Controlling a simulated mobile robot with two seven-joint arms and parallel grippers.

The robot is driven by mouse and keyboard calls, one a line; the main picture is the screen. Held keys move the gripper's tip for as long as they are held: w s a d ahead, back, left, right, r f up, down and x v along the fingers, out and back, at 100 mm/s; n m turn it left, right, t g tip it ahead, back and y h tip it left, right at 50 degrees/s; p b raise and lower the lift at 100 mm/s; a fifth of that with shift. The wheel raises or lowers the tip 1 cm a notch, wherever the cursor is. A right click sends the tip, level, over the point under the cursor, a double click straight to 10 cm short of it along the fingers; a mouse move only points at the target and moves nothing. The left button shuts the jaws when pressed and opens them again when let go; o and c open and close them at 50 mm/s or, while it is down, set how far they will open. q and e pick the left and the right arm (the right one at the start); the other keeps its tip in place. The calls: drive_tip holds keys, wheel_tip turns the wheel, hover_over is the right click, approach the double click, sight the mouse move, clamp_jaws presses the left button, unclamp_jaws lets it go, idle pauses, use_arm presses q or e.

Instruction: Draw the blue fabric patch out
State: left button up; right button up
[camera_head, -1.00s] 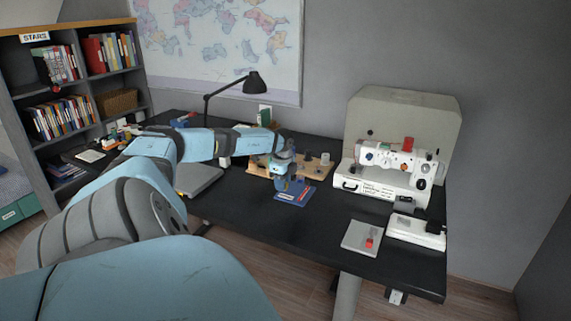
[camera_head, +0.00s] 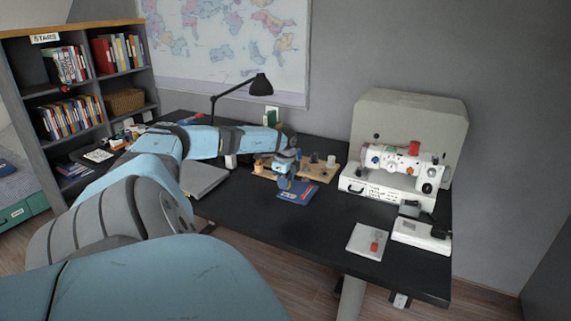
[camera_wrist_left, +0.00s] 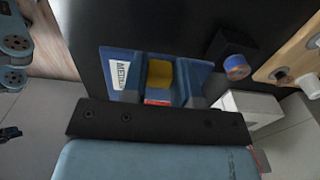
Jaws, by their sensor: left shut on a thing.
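A flat blue holder (camera_head: 297,191) lies on the black desk (camera_head: 270,222), in front of a wooden board. In the left wrist view the holder (camera_wrist_left: 206,70) has a white lettered label (camera_wrist_left: 118,75) at its left side. My left gripper (camera_head: 287,180) is right over it, pointing down. A yellow piece (camera_wrist_left: 160,72) and a red strip (camera_wrist_left: 158,101) show between the fingers. My right gripper is not in view.
The wooden board (camera_head: 318,172) with spools stands just behind the holder. A white sewing machine (camera_head: 398,170), a white pedal (camera_head: 421,234) and a grey pad (camera_head: 367,241) are to the right. A lamp (camera_head: 260,86) and a grey laptop-like slab (camera_head: 203,178) are to the left. The desk's front middle is clear.

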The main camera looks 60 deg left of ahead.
use_arm(q)
drive_tip(key=shift+r+p, duration=1.75)
drive_tip(key=shift+r, duration=0.7)
drive_tip(key=shift+d, duration=0.1)
